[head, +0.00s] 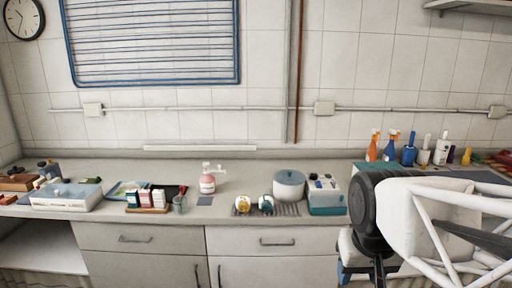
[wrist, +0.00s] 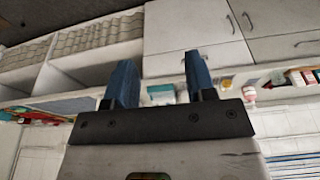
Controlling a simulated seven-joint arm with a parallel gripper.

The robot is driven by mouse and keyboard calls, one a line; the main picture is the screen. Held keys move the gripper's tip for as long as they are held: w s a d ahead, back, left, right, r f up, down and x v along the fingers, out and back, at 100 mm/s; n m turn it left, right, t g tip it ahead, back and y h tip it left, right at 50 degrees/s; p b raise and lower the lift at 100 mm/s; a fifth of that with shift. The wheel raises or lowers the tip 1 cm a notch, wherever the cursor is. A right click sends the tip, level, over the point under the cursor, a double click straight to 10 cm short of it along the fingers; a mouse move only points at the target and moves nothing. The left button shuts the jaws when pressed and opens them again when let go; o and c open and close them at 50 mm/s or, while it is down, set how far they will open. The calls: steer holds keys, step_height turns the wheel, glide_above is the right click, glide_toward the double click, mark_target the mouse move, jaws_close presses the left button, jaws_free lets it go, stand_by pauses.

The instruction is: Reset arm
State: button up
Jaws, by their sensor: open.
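My gripper (wrist: 160,82) shows in the wrist view with its two blue fingers wide apart and nothing between them. The wrist view is upside down, with the counter and cabinet fronts beyond the fingers. In the head view my arm (head: 425,215) reaches in from the lower right, in front of the counter (head: 255,172). A small blue part shows low beside the arm, but the fingertips are not clear there. The arm hides part of the counter's right side.
On the counter stand a pink pump bottle (head: 207,184), a grey lidded pot (head: 289,186), a teal-and-white box (head: 325,197), two mugs on a dark rack, and a white box (head: 66,197). Spray bottles (head: 390,146) stand at the back right.

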steer(key=s+f, duration=0.1)
steer(key=s, duration=0.2)
steer(key=s+f, duration=0.1)
steer(key=shift+s+a+f, duration=0.1)
steer(key=shift+s+f, duration=0.1)
steer(key=shift+f, duration=0.1)
stand_by(1.1)
